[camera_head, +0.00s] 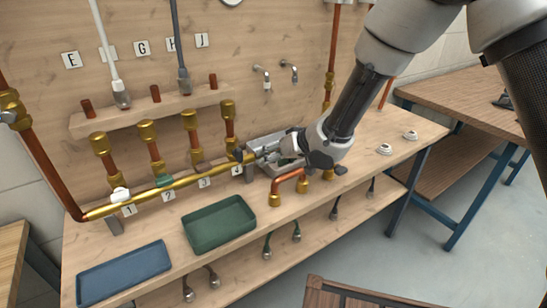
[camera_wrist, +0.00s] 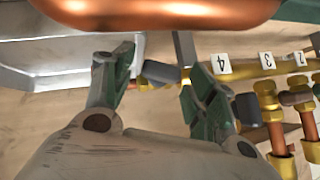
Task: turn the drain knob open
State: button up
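My gripper (camera_head: 264,156) is at the right end of the horizontal brass pipe (camera_head: 190,176), over the grey metal tray or sink. In the wrist view, the two green-padded fingers of my gripper (camera_wrist: 162,90) are spread apart. A small grey knob (camera_wrist: 160,73) shows in the gap between them, next to a brass fitting (camera_wrist: 148,86) at the pipe's end; it looks like the drain knob. I see a gap between the knob and the right finger; contact with the left finger is unclear. In the head view my gripper hides this knob.
A bent copper pipe (camera_head: 290,179) stands just in front of my gripper and fills the top of the wrist view (camera_wrist: 155,8). A green tray (camera_head: 219,242) and a blue tray (camera_head: 124,272) lie on the bench. Several upright brass-fitted valves (camera_head: 191,125) stand along the brass pipe.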

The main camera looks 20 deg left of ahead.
jog(key=c, duration=0.8)
jog(key=shift+a+r+n+t+h, duration=0.2)
jog(key=shift+n+t+h, duration=0.2)
jog(key=shift+t+h, duration=0.2)
jog(key=shift+o, duration=0.2)
jog(key=shift+t, duration=0.3)
jog(key=shift+s+h, duration=0.1)
jog(key=shift+h, duration=0.2)
jog(key=shift+f, duration=0.1)
jog(key=o, duration=1)
jog(key=v, duration=1.2)
jog(key=shift+d, duration=0.1)
